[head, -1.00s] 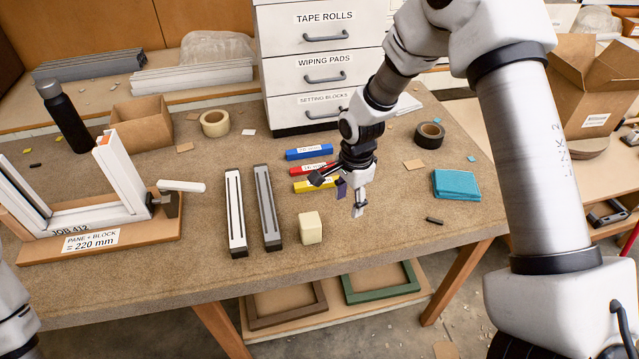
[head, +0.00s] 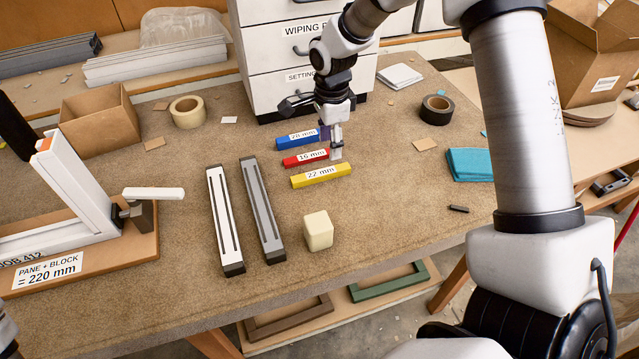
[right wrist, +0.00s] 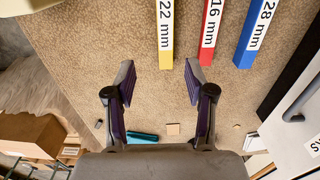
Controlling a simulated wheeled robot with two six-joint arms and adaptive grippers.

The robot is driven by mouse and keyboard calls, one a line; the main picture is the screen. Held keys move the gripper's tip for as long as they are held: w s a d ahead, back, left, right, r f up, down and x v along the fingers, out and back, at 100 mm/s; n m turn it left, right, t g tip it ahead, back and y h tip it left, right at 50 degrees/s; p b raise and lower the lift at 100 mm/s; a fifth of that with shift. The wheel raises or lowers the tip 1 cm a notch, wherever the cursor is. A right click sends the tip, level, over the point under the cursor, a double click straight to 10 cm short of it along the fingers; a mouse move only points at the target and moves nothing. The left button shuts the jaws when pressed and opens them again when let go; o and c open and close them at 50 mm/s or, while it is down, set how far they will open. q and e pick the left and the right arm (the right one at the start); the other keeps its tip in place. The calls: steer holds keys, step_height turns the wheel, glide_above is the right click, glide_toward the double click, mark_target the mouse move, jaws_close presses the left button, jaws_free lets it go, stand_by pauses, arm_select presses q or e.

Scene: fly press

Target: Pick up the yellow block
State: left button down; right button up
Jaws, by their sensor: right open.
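The yellow block (head: 321,181), labelled 22 mm, lies flat on the brown bench, nearest the front of three parallel blocks. In the right wrist view the yellow block (right wrist: 166,58) points its near end at the gap between my fingers. My right gripper (head: 331,143) is open and empty, over the right ends of the red and blue blocks, just behind the yellow one. In the wrist view the gripper's fingertips (right wrist: 159,78) stand either side of the yellow block's line, the right one close to the red block's end.
The red block (head: 290,162) and blue block (head: 283,143) lie close behind the yellow one. A drawer cabinet (head: 270,60) rises behind. Black tape (head: 436,108) and a teal cloth (head: 469,164) lie right.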

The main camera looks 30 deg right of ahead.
mark_target(327, 170)
steer(key=f, duration=0.1)
steer(key=w+f, duration=0.1)
steer(key=shift+f, duration=0.3)
steer(key=f+p, duration=0.2)
steer(key=f, duration=0.2)
steer(key=shift+s+f, duration=0.2)
steer(key=shift+w+d+f, duration=0.1)
steer(key=shift+w+f, duration=0.1)
steer(key=shift+f, duration=0.95)
steer(key=shift+w+f, duration=0.1)
steer(key=shift+f, duration=0.05)
arm_select(q)
steer(key=shift+w+r, duration=0.3)
steer(key=shift+r, duration=0.25)
arm_select(e)
jaws_close()
